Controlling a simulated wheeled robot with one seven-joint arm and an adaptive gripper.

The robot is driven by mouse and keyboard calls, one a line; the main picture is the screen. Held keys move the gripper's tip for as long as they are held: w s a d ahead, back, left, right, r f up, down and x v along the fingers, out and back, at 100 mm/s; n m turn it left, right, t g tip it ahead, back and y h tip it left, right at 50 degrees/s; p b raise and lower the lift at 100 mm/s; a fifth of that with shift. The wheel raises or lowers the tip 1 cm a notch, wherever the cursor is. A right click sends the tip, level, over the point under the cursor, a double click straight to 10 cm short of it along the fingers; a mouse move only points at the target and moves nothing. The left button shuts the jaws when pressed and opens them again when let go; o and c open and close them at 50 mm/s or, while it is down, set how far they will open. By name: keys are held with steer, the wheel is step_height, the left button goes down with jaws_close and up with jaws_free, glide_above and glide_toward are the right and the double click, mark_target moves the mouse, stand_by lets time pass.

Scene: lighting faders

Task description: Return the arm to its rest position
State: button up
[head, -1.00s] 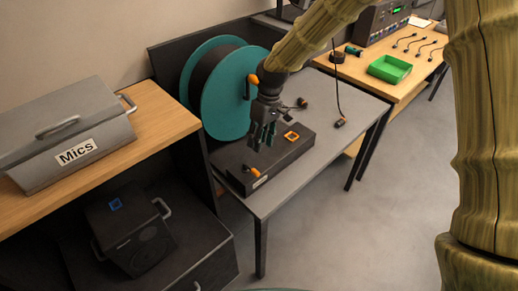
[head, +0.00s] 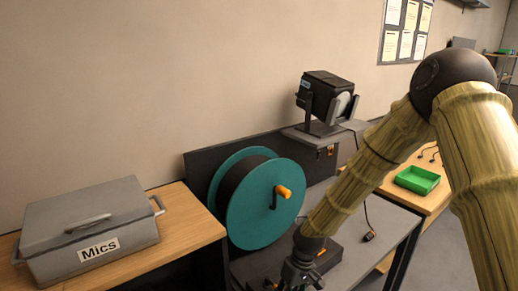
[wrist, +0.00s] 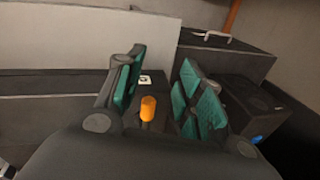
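My arm, with bamboo-like links, reaches down from the right in the head view. My gripper (head: 300,279) is at the bottom edge there, in front of a black box (head: 330,262) on the grey table; its fingertips are cut off. In the wrist view my gripper (wrist: 163,88) has its teal-padded fingers apart. An orange knob (wrist: 148,108) on the box shows in the gap, beyond the fingers and not visibly gripped.
A teal cable reel (head: 285,215) with an orange crank stands close behind my gripper. A grey Mics case (head: 90,232) is at left. A black stage light (head: 325,97) stands at the back. A green tray (head: 417,180) is at right.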

steer(key=s+d+f+m, duration=0.4)
steer(key=s+f, duration=1.2)
steer(key=s, duration=0.1)
steer(key=s+d+f+b, duration=0.1)
steer(key=s+d+f, duration=0.1)
steer(key=s, duration=0.3)
steer(key=s+d+f+m+t+h, duration=0.1)
steer(key=s+d+f, duration=0.1)
steer(key=s+d, duration=0.2)
steer(key=s+d+f+m+h+b, duration=0.1)
steer(key=s+d+f, duration=0.1)
steer(key=s, duration=0.5)
steer(key=shift+d+b, duration=0.35)
steer(key=shift+d, duration=0.35)
steer(key=shift+f, duration=0.1)
